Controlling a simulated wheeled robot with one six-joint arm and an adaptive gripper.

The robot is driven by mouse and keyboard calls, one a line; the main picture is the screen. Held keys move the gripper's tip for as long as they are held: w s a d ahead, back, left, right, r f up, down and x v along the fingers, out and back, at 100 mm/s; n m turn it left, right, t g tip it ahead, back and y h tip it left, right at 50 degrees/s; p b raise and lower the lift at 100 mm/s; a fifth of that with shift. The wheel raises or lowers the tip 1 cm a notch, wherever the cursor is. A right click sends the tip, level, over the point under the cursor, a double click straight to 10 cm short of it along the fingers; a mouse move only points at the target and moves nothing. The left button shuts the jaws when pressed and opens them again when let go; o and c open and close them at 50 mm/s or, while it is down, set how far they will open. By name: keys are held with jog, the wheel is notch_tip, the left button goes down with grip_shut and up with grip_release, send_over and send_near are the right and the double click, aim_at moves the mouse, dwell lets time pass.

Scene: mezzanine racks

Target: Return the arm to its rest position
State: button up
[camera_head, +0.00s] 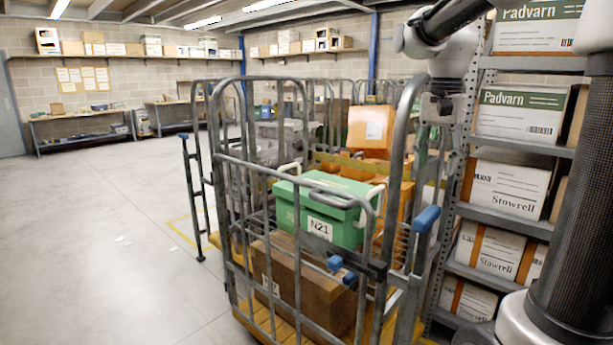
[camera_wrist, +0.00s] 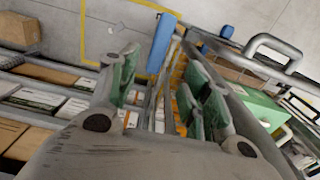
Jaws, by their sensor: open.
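My arm (camera_head: 453,50) reaches in from the upper right of the head view, beside the racking. My gripper (camera_head: 438,118) points down near the upper right rail of the roll cage (camera_head: 245,160). In the wrist view, the green-padded fingers of my gripper (camera_wrist: 163,92) stand apart with nothing held between them. A blue cage part (camera_wrist: 162,42) and grey cage rails show beyond the fingers. The exact gap between gripper and cage cannot be told.
Shelves of Padvarn and Stowrell cartons (camera_head: 505,188) stand close on the right. Open concrete floor (camera_head: 90,220) lies to the left. Benches stand along the back wall.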

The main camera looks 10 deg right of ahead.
jog(key=f+n, duration=0.3)
jog(key=n, duration=0.1)
jog(key=shift+s+f+t, duration=0.15)
jog(key=shift+s+t, duration=0.15)
jog(key=shift+s, duration=0.05)
jog(key=s+a+f+n+t, duration=0.1)
jog(key=s+f+n+t, duration=0.1)
jog(key=s, duration=0.6)
jog(key=s+a+f+n+t, duration=0.1)
jog(key=s+a+f+n, duration=0.1)
jog(key=s+n, duration=0.2)
jog(key=s, duration=0.3)
jog(key=shift+s+f+t, duration=0.15)
jog(key=shift+s+t, duration=0.2)
jog(key=shift+t, duration=0.05)
